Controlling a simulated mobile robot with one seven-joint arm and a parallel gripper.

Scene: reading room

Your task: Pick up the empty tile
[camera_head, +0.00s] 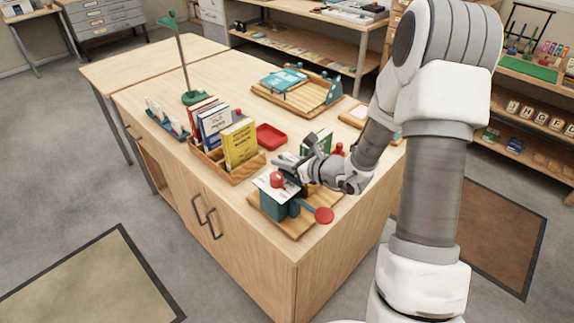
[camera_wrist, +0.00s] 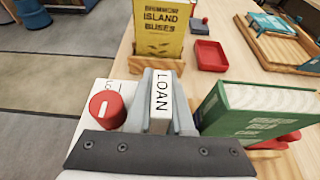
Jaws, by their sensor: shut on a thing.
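My gripper (camera_wrist: 160,100) is shut on a narrow white tile (camera_wrist: 161,92) with the word LOAN along its face. The tile stands between the two grey fingers, and its lower end is hidden by my gripper. No tile with a blank face can be made out. In the head view my gripper (camera_head: 287,163) is above the workbench, close behind a teal stamping device with a red knob (camera_head: 277,181); the held tile is too small to tell there. A white card (camera_wrist: 84,127) and the red knob show left of the fingers in the wrist view.
A green book (camera_wrist: 245,110) stands close right of the fingers. A wooden rack (camera_head: 228,168) of books, with a yellow one (camera_head: 240,144) in front, stands to the left. A red tray (camera_head: 270,137) and a green lamp (camera_head: 184,65) are farther back.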

